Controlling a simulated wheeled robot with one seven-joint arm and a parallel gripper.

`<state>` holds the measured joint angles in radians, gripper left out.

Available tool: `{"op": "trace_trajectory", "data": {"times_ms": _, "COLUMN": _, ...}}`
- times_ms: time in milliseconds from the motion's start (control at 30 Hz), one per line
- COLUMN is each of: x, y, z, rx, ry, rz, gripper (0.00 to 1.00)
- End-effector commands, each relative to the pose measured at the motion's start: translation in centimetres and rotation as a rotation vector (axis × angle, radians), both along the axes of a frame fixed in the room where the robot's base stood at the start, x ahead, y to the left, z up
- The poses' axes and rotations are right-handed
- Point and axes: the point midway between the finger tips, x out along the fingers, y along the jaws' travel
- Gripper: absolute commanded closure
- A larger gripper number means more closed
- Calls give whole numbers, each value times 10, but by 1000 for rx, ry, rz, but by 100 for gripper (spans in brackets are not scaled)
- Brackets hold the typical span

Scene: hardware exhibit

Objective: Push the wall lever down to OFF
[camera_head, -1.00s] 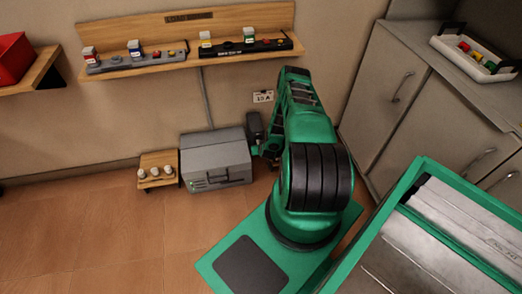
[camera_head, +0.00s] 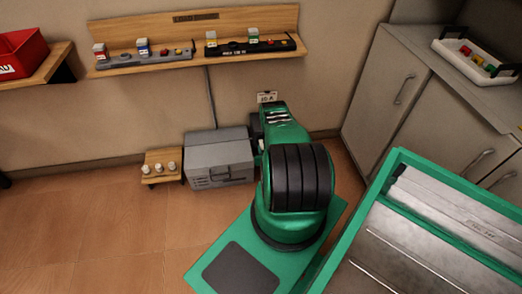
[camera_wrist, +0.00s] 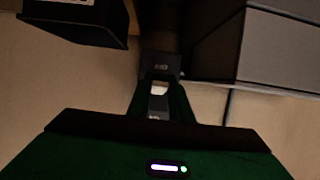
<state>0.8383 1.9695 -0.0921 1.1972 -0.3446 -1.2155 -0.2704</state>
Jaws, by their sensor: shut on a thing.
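In the wrist view, a dark plate with small pale lettering (camera_wrist: 161,67) is just beyond my fingertips; I cannot read the lettering. The lever (camera_wrist: 160,88) shows as a small pale and grey piece between the fingers. My gripper (camera_wrist: 160,95) is shut on it, with a green finger on each side. In the head view my green arm covers the gripper and the lever. A small part of a dark box (camera_head: 255,127) shows on the wall left of the arm. Whether the lever is up or down cannot be told.
A grey case (camera_head: 220,158) stands on the floor close left of my arm, beside a small wooden stand (camera_head: 162,165) with white pieces. A wooden shelf (camera_head: 125,65) is above. Grey cabinets (camera_head: 400,85) are on the right. A label (camera_head: 267,97) is on the wall.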

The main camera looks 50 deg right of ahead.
Motion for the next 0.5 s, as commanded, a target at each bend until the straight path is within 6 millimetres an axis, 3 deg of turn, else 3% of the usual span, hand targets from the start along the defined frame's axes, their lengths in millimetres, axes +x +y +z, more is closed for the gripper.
{"op": "trace_trajectory", "data": {"times_ms": 200, "x": 1, "y": 2, "z": -1, "rx": 6, "ry": 0, "rz": 2, "gripper": 100}}
{"op": "trace_trajectory", "data": {"times_ms": 233, "x": 1, "y": 2, "z": -1, "rx": 6, "ry": 1, "rz": 2, "gripper": 77}}
{"op": "trace_trajectory", "data": {"times_ms": 300, "x": 1, "y": 1, "z": -1, "rx": 5, "ry": 1, "rz": 1, "gripper": 62}}
{"op": "trace_trajectory", "data": {"times_ms": 500, "x": 0, "y": 0, "z": -1, "rx": 3, "ry": 1, "rz": 1, "gripper": 62}}
